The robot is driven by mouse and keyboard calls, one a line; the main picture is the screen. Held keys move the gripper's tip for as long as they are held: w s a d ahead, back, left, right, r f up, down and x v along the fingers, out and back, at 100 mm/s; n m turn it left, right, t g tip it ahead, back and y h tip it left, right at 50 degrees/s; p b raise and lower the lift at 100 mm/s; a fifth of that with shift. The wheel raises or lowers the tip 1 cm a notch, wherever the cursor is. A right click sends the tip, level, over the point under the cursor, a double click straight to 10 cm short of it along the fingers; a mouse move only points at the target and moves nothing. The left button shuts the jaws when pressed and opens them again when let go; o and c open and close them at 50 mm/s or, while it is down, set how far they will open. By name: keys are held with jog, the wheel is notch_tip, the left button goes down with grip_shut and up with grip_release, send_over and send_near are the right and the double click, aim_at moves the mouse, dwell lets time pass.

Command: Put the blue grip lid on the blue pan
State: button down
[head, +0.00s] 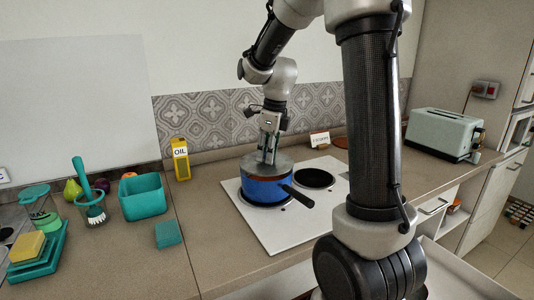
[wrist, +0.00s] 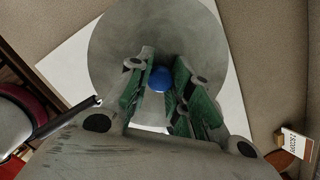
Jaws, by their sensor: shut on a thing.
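The blue pan (head: 262,190) stands on the white hob, its black handle pointing to the front right. The grey round lid (head: 249,164) is level with the pan's top and covers most of its opening. I cannot tell whether it rests on the rim or hovers just above it. My gripper (head: 269,156) points down over the lid. In the wrist view my gripper (wrist: 162,90) is shut on the blue grip (wrist: 160,78) at the middle of the lid (wrist: 115,40). The lid hides the pan in that view.
The white hob (head: 270,232) has a free dark burner (head: 314,178) right of the pan. A yellow oil box (head: 181,160) and a small sign (head: 320,140) stand behind. A teal bin (head: 143,197) and sponge (head: 168,234) are left, a toaster (head: 440,134) right.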

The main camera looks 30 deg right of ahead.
jog(key=shift+f, duration=0.1)
jog(key=shift+f, duration=0.45)
jog(key=c, duration=1.3)
grip_release()
notch_tip(320, 180, up, 12)
jog(key=s+d, duration=0.1)
jog(key=s+f+n+t, duration=0.1)
jog(key=s+n, duration=0.6)
jog(key=n, duration=0.2)
jog(key=s+f+n+t, duration=0.1)
jog(key=s+n, duration=0.7)
jog(key=n, duration=0.1)
jog(key=s+f+n+t+h, duration=0.1)
jog(key=s+f+n, duration=0.1)
jog(key=s+n, duration=0.6)
jog(key=shift+s+a+n, duration=0.2)
jog(key=shift+a+n, duration=0.05)
jog(key=shift+n, duration=0.25)
